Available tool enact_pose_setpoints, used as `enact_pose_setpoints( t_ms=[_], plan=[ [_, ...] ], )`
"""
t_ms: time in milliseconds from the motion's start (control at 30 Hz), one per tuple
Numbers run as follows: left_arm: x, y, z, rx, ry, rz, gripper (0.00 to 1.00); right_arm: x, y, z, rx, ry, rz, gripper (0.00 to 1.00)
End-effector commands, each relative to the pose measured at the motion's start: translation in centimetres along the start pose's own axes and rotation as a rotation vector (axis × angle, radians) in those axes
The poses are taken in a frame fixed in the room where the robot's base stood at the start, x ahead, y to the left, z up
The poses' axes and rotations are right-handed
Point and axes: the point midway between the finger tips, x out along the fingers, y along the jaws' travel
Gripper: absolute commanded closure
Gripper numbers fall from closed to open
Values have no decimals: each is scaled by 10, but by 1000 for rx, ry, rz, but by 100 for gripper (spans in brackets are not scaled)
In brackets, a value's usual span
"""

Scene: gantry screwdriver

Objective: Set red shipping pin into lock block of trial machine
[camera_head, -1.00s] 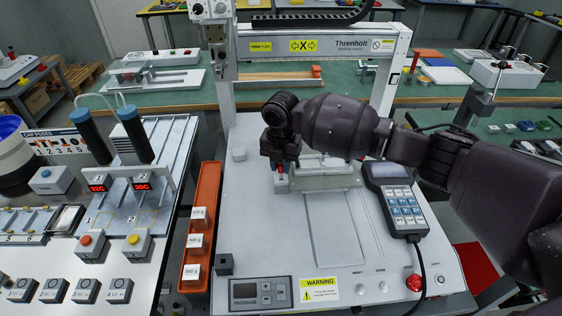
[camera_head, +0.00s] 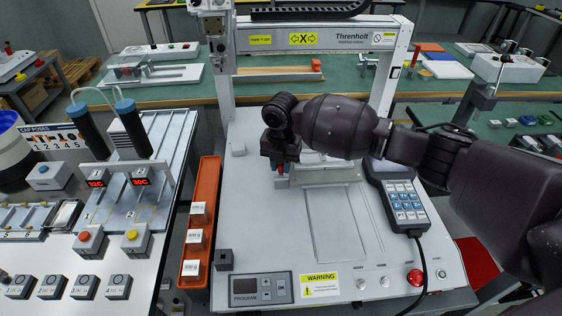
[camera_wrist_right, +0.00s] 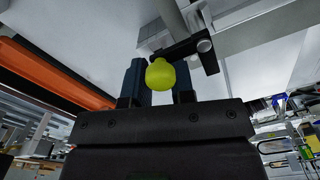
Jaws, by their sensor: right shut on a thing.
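My right gripper (camera_head: 279,160) points down over the left end of the grey clamp-like fixture on the trial machine (camera_head: 250,255). A small grey block (camera_head: 281,182), which looks like the lock block, is right below the pin. Whether the pin is inside it I cannot tell. In the right wrist view a yellow-green rounded knob (camera_wrist_right: 160,74) shows between the two fingers, with a black lever (camera_wrist_right: 187,48) beyond it. My left gripper is not in view.
A handheld pendant (camera_head: 402,200) lies right of the fixture. The gantry beam (camera_head: 275,40) spans the back. An orange tray (camera_head: 203,220) with white boxes lies left of the machine. The front plate of the machine is mostly clear.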

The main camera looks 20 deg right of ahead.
Motion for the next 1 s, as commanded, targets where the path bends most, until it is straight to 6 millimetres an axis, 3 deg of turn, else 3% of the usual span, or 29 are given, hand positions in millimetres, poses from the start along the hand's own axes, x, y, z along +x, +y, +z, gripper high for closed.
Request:
enact_pose_setpoints(
  t_ms=[633,667,800,867,1000],
  plan=[
    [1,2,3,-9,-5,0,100,8,0,0,0,0,0,100],
    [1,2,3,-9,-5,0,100,8,0,0,0,0,0,75],
    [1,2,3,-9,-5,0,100,8,0,0,0,0,0,54],
    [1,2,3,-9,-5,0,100,8,0,0,0,0,0,47],
    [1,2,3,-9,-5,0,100,8,0,0,0,0,0,47]
  ],
)
